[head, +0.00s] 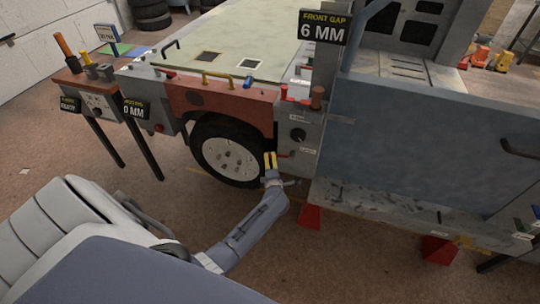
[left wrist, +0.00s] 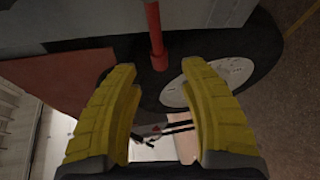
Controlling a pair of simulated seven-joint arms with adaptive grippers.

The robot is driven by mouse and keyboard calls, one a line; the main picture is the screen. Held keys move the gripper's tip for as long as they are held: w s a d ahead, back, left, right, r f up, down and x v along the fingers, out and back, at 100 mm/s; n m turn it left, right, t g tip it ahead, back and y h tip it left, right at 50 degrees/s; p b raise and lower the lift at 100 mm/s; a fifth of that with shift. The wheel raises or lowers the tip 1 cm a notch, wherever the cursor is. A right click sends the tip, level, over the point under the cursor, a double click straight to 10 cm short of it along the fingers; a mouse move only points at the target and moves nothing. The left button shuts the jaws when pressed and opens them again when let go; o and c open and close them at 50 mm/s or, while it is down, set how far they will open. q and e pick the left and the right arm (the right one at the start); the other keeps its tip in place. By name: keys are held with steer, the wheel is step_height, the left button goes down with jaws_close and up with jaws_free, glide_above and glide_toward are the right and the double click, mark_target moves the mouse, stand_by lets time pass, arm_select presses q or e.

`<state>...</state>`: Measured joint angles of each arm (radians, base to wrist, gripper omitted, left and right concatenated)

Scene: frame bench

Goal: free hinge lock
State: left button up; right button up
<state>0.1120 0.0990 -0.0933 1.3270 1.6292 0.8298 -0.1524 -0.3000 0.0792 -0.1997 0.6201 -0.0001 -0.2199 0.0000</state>
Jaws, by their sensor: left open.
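My right gripper is not in view.
The wheel (head: 230,155) is close to the left gripper; its pale hub (left wrist: 205,82) shows in the left wrist view. A large blue-grey box wall (head: 420,135) stands to the right. Open floor (head: 180,200) lies in front.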

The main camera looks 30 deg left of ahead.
mark_target(270, 156)
arm_select(q)
steer(key=shift+x, duration=2.9)
steer(key=shift+c, duration=0.2)
jaws_close()
